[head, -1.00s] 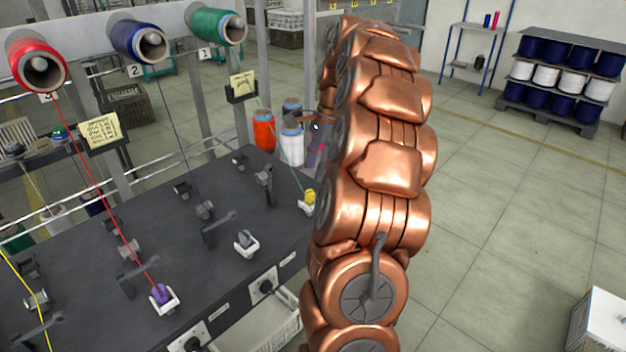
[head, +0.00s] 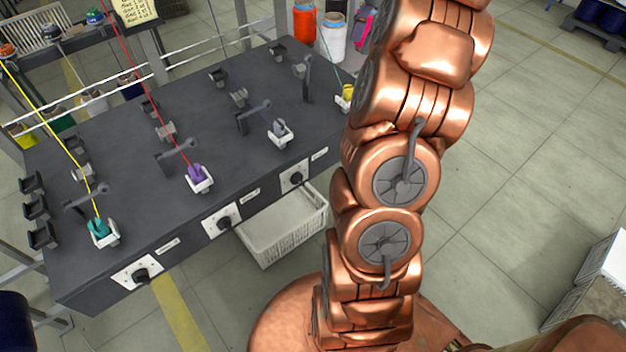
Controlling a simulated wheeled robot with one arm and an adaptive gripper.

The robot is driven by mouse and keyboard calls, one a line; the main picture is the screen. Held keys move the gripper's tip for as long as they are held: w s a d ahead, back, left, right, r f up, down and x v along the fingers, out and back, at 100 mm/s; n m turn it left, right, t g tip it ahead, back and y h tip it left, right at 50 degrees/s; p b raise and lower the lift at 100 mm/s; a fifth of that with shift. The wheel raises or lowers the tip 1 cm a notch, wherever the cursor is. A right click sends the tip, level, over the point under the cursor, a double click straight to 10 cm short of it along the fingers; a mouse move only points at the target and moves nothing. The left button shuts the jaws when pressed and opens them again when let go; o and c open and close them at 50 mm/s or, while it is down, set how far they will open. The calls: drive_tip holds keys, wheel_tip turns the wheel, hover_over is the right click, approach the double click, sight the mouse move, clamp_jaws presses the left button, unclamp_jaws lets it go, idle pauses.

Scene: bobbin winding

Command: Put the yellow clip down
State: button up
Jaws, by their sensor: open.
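The yellow clip (head: 348,91) is at the right end of the dark winding table (head: 130,140), at a white holder (head: 342,104). It is small and partly hidden by my copper arm, so I cannot tell how firmly it sits in the holder. A green thread runs down to it from above. My arm rises along the right of the table, and its upper end leaves the top of the picture. My gripper is not in view.
A purple clip (head: 197,173), a teal clip (head: 98,229) and a grey clip (head: 280,128) sit in white holders along the table's front. Orange (head: 304,22) and white (head: 332,38) spools stand behind.

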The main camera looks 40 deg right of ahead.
drive_tip(key=s+a+f+n+g, duration=0.15)
drive_tip(key=a+n, duration=0.45)
drive_tip(key=a, duration=0.6)
drive_tip(key=s+a+f+n, duration=0.1)
drive_tip(key=s+a+n, duration=0.35)
drive_tip(key=a, duration=0.75)
drive_tip(key=s+a+f+n+h, duration=0.1)
drive_tip(key=s+a+f+n, duration=0.4)
drive_tip(key=s, duration=0.3)
drive_tip(key=s+a+f+n+g+h, duration=0.1)
drive_tip(key=s+a+f+n, duration=0.3)
drive_tip(key=s+n, duration=0.3)
drive_tip(key=shift+s+a+f+h, duration=0.3)
drive_tip(key=shift+s+a+f, duration=0.05)
drive_tip(key=shift+s+a, duration=0.5)
drive_tip(key=shift+r, duration=0.1)
